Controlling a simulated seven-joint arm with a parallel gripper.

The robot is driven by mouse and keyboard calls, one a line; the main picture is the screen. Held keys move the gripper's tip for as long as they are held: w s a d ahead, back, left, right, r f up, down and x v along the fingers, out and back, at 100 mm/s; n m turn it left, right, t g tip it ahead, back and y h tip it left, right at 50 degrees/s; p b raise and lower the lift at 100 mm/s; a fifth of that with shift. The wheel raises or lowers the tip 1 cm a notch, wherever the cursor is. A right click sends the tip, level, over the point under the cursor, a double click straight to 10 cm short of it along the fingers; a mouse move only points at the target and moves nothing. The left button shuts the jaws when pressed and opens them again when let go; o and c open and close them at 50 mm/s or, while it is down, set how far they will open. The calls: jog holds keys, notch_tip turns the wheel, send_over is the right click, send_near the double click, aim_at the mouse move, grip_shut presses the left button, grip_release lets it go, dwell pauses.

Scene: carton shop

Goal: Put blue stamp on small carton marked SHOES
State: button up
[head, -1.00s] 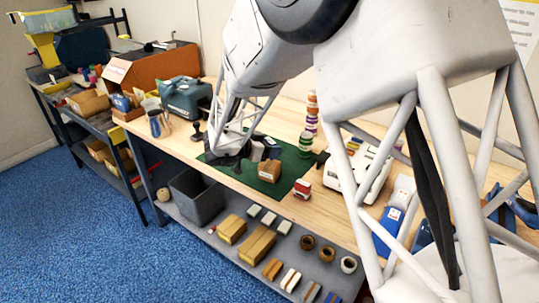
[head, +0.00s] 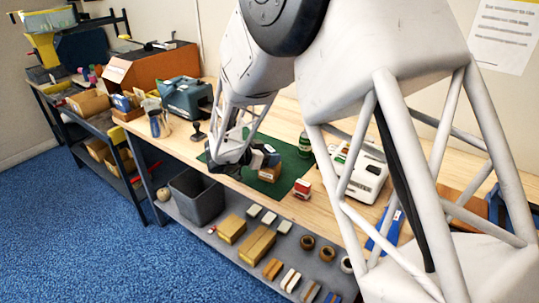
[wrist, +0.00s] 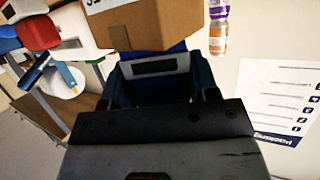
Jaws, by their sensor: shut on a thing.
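The small carton (head: 270,172) sits on the green mat in the head view. In the wrist view the carton (wrist: 130,24) is at the top, with only part of its dark lettering in frame. My gripper (head: 250,160) is low over the mat, just left of the carton. In the wrist view my gripper (wrist: 160,82) is shut on the blue stamp (wrist: 165,92), which shows between the fingers. My arm and gripper hide most of the stamp in the head view. I cannot tell whether the stamp touches the carton.
A red stamp (head: 301,188) stands at the mat's right front. A black-handled stamp (head: 197,131) stands left of the mat. A white machine (head: 360,172) is to the right. The green mat (head: 284,184) has some bare room in front. A grey bin (head: 196,197) is below.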

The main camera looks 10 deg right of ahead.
jog(key=shift+f, duration=0.1)
jog(key=o, duration=0.9)
jog(key=shift+r, duration=0.2)
jog(key=shift+v, duration=5.95)
jog(key=shift+f, duration=0.1)
